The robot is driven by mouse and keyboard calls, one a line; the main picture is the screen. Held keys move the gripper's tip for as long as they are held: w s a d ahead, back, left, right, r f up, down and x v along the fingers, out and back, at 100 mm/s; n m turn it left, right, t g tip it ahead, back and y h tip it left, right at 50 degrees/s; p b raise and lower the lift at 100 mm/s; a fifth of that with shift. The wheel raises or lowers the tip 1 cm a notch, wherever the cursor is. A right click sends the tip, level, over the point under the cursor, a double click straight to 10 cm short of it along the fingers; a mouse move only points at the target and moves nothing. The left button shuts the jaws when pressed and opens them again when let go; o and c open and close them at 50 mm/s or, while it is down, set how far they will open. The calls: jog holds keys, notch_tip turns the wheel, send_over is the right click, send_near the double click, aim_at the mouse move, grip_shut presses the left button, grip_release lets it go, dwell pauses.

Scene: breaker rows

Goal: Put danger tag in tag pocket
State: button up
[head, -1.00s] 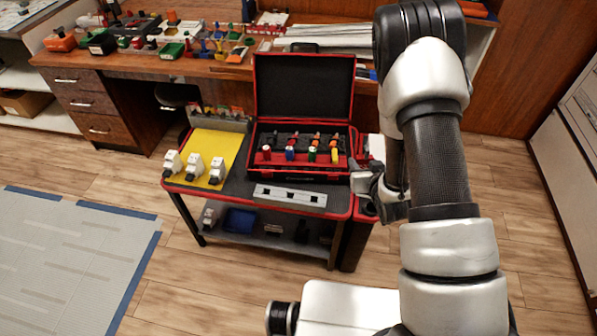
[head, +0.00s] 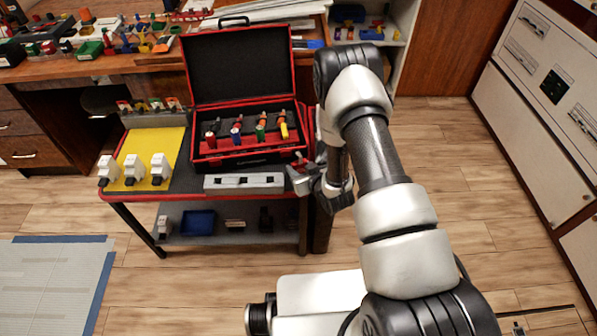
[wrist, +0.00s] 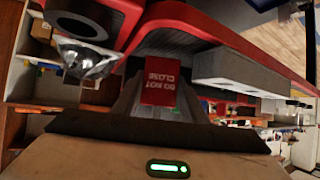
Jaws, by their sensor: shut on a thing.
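The danger tag is a small red plate (wrist: 160,82) with pale lettering that reads "DO NOT CLOSE", seen upside down in the wrist view. My gripper (wrist: 158,100) is shut on it, with the fingers to either side. In the head view my gripper (head: 303,178) is at the right edge of the tool cart, beside the open red case. The tag is too small there to make out clearly. I cannot identify a tag pocket in either view.
The cart (head: 190,195) carries the open case (head: 245,155), a grey slotted block (head: 244,182) and several white breakers on a yellow mat (head: 165,150). A grey cabinet (head: 535,75) with handles stands at right. Wood floor (head: 455,140) between is clear.

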jog(key=shift+f, duration=0.85)
jog(key=shift+f+b, duration=0.3)
jog(key=shift+b, duration=0.05)
jog(key=o, duration=0.7)
jog(key=shift+r, duration=0.1)
jog(key=shift+o, duration=0.2)
